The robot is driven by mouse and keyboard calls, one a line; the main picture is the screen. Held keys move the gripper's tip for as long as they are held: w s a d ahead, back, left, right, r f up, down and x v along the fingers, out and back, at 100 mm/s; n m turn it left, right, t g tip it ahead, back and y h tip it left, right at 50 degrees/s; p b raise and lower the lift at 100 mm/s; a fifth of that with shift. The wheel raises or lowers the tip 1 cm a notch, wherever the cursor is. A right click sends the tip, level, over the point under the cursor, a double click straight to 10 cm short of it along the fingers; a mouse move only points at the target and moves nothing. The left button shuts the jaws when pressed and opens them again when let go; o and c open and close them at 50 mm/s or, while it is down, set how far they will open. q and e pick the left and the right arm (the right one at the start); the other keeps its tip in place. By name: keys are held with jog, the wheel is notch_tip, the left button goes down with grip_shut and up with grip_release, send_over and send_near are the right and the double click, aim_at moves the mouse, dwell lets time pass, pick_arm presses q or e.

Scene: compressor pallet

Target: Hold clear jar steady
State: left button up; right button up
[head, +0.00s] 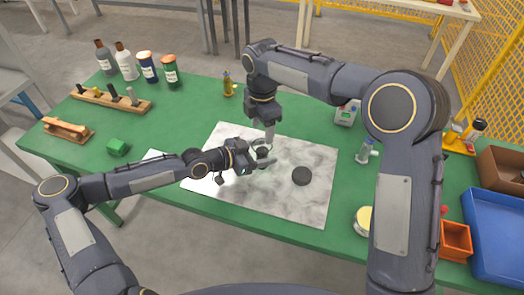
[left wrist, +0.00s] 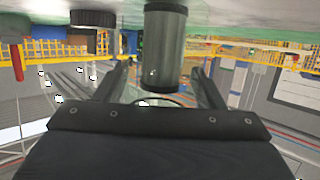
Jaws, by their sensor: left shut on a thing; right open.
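The clear jar (head: 262,151) stands on the marbled mat (head: 232,195), mostly hidden by my grippers in the head view. My left gripper (head: 258,158) is shut on it from the left. In the left wrist view the jar (left wrist: 163,50) shows as a see-through cylinder with a dark band at the picture's top end, between the two fingers (left wrist: 160,85). My right gripper (head: 268,138) is open and points down just above the jar; whether it touches the jar is unclear.
A black round disc (head: 302,176) lies on the mat to the right; a black ridged piece (left wrist: 92,18) shows in the left wrist view. A green block (head: 117,147), wooden rack (head: 112,99) and bottles stand left. An orange bin (head: 455,240) and blue tray (head: 497,232) are right.

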notch_tip(320, 180, up, 12)
dwell(0.4)
pick_arm(q)
jog(key=o, duration=1.1)
jog(key=shift+o, duration=0.2)
pick_arm(e)
jog(key=shift+f, duration=0.1)
